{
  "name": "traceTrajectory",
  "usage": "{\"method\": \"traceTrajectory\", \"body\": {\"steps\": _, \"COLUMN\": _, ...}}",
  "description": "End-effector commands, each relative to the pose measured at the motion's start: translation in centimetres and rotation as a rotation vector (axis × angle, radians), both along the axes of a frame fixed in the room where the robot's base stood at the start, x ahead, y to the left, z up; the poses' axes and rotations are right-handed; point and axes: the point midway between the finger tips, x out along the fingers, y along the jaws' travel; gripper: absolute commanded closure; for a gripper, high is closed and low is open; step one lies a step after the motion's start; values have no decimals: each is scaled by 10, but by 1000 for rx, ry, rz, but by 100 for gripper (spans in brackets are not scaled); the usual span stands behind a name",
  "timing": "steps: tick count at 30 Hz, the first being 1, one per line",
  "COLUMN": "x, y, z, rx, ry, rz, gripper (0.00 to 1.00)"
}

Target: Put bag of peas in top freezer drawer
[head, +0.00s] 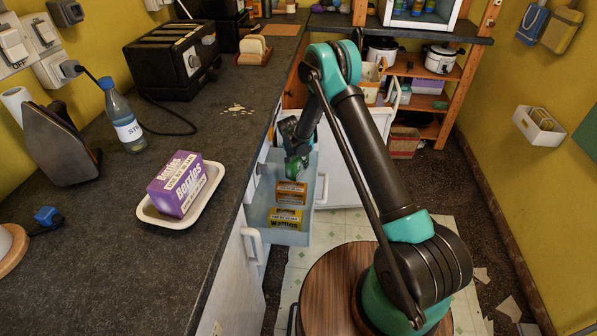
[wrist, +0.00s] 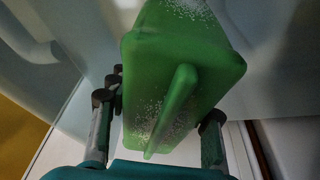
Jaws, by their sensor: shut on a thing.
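The green, frost-speckled bag of peas (wrist: 185,60) fills the middle of the wrist view, between the two fingers of my gripper (wrist: 160,122). My gripper is shut on it. In the head view the bag (head: 296,168) shows small and green under my gripper (head: 296,158), at the far end of the pulled-out, pale blue freezer drawer (head: 262,205). The drawer holds an orange-brown box (head: 291,193) and a yellow Waffles box (head: 286,219) nearer the camera. I cannot tell whether the bag touches the drawer floor.
A purple Berries box (head: 178,184) sits on a white tray (head: 203,203) on the dark counter (head: 110,245). An iron (head: 60,145), a bottle (head: 124,120) and a black toaster (head: 173,60) stand along the wall. An open white door (head: 345,150) stands beyond the drawer.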

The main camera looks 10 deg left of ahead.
Motion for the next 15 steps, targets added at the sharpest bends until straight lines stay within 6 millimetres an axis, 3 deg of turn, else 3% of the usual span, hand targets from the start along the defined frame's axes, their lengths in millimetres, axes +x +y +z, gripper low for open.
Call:
{"method": "traceTrajectory", "body": {"steps": 8, "x": 0, "y": 0, "z": -19, "rx": 0, "ry": 0, "rz": 0, "gripper": 97}}
{"method": "traceTrajectory", "body": {"steps": 15, "x": 0, "y": 0, "z": -49, "rx": 0, "ry": 0, "rz": 0, "gripper": 97}}
